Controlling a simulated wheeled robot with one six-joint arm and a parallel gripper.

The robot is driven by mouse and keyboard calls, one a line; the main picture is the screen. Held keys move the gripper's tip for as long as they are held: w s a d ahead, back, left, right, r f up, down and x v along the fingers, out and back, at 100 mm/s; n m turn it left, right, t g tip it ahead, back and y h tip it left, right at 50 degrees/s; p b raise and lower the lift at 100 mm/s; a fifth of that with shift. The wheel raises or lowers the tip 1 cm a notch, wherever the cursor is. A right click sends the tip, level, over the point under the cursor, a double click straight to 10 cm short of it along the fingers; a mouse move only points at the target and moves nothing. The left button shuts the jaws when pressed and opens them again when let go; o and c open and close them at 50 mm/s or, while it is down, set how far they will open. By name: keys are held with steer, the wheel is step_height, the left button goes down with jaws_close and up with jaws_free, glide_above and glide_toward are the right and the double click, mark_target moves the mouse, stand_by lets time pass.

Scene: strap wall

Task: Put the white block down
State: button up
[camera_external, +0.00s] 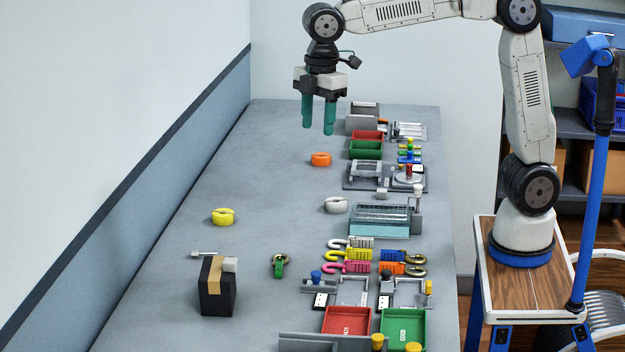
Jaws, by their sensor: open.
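A small white block (231,264) is at the upper right edge of a black box (217,298) with a tan strap (216,275) around it. I cannot tell whether the white block rests on the box or is beside it. My gripper (318,129) hangs high above the far part of the table, pointing down. Its two green fingers are apart with nothing between them. It is well away from the white block, farther back and to the right.
On the grey table (175,240) are yellow (222,217), orange (320,159) and white (336,205) rounded pieces. A metal piece (204,254) lies behind the box. Trays and fixtures, including a red tray (346,322), crowd the right side. The left middle is mostly clear.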

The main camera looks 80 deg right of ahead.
steer(key=s+d+f+m, duration=0.1)
steer(key=s+d+m, duration=0.3)
steer(key=s, duration=0.5)
steer(key=s+d+f+m, duration=0.1)
steer(key=s+d+m, duration=0.1)
steer(key=s+d, duration=0.55)
steer(key=s+d+f+m, duration=0.1)
steer(key=s+f+m, duration=0.1)
steer(key=s+f, duration=0.2)
steer(key=s+d+f+m, duration=0.1)
steer(key=s+f+m, duration=0.1)
steer(key=s, duration=0.8)
steer(key=shift+d+f+t, duration=0.3)
steer(key=shift+f+t, duration=0.1)
steer(key=shift+f, duration=0.5)
steer(key=shift+o, duration=0.5)
